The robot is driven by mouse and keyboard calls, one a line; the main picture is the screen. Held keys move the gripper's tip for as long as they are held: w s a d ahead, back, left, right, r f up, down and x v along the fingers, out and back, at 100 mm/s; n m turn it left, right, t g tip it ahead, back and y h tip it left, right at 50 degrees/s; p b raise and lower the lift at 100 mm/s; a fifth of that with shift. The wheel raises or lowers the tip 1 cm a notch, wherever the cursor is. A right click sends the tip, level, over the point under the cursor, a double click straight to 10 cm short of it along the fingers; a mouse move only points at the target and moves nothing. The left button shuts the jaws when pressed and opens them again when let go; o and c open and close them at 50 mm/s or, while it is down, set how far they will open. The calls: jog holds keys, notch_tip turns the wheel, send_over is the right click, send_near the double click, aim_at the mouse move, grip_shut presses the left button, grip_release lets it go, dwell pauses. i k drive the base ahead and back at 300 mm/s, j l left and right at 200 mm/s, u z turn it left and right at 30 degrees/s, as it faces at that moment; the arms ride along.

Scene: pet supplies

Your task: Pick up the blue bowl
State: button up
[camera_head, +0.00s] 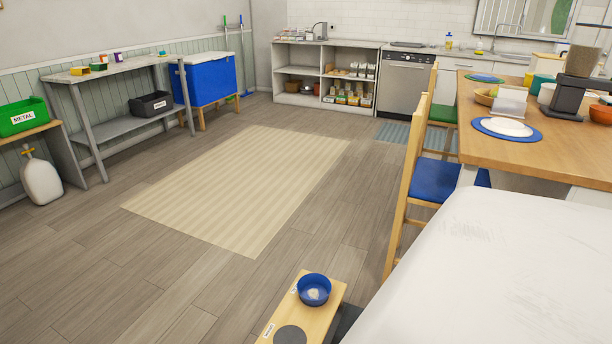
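The blue bowl (314,290) stands upright at the bottom centre of the head view. It is small and round, with a little pale stuff inside. It sits at the far end of a low wooden stand (324,318), which also has a dark round disc (290,335) at its near end and small labels. The lower part of the stand is cut off by the frame edge. My gripper is not in view.
A large white surface (500,270) fills the lower right, close to the stand. A wooden chair with a blue seat (446,179) stands beyond it by a dining table (560,148). Open floor and a beige rug (240,190) lie to the left.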

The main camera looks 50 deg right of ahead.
aim_at(314, 289)
jog(key=i+z, duration=0.5)
jog(key=z, duration=0.2)
jog(key=i+z, duration=0.25)
jog(key=z, duration=0.15)
jog(key=i+z, duration=0.25)
jog(key=z, duration=0.2)
jog(key=i+z, duration=0.25)
jog(key=z, duration=0.15)
